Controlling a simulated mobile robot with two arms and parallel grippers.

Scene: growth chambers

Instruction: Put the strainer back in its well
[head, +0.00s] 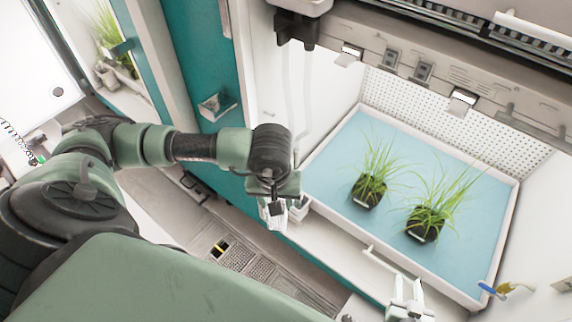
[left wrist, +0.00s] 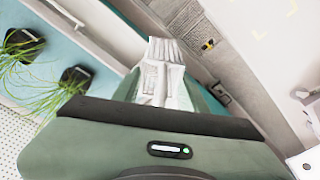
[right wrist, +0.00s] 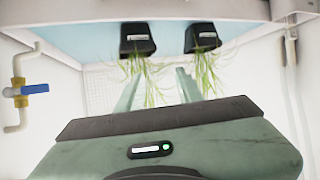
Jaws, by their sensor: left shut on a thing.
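My left gripper (head: 272,212) is in front of the tray's left corner and points down. It is shut on a pale ribbed piece, the strainer (left wrist: 164,50), which shows beyond the gripper body in the left wrist view. The fingers partly hide it. Left of the gripper in the head view, a slotted floor channel has a dark square opening with a yellow mark (head: 218,248), which looks like the well; it also shows in the left wrist view (left wrist: 208,44). My right gripper (head: 409,287) is at the tray's front edge, its two fingers apart and empty, pointing toward the plants.
A white-rimmed tray (head: 335,140) with a blue surface holds two potted grasses (head: 368,190) (head: 424,228). A brass valve with a blue handle (right wrist: 36,90) stands at the tray's right side. A teal panel (head: 205,60) stands behind.

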